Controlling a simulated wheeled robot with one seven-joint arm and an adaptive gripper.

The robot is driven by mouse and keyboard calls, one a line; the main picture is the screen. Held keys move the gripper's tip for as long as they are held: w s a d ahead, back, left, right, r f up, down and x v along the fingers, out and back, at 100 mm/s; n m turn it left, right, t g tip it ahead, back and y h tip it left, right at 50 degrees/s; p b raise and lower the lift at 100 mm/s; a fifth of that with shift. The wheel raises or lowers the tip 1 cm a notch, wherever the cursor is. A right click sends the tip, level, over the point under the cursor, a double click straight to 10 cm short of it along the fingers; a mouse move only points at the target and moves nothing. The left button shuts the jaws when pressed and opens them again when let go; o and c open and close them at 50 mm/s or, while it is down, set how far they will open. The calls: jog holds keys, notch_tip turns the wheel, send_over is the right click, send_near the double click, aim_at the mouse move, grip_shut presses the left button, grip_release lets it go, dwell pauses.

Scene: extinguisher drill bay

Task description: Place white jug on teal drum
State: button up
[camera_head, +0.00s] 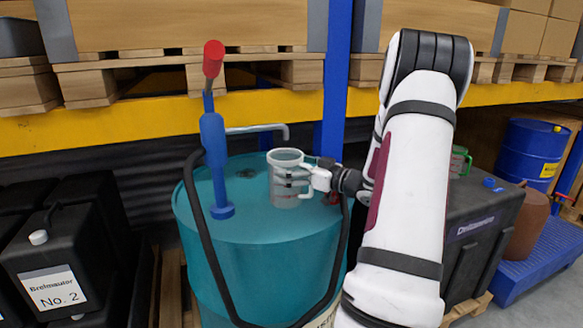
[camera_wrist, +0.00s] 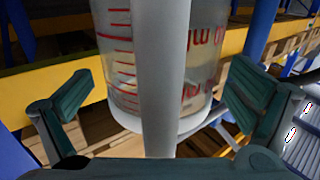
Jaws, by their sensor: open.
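The white jug (camera_head: 287,182) is a translucent measuring jug with a pale rim. It appears to stand upright on the top of the teal drum (camera_head: 262,226), just right of the blue pump. My gripper (camera_head: 318,178) is at the jug's right side, by its handle. In the wrist view, which looks upside down, the jug (camera_wrist: 118,60) shows red graduations, and its white handle (camera_wrist: 160,85) runs between the fingers. My gripper (camera_wrist: 160,100) is open there, with a gap on each side of the handle. The drum does not show clearly in the wrist view.
A blue hand pump (camera_head: 213,145) with a red grip and a black hose (camera_head: 208,250) rises from the drum. A blue rack post (camera_head: 338,85) and yellow beam (camera_head: 130,124) stand behind. Black canisters (camera_head: 45,255) are at left; a dark container (camera_head: 480,225) is at right.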

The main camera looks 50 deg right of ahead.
jog(key=s, duration=1.2)
jog(key=shift+d, duration=0.45)
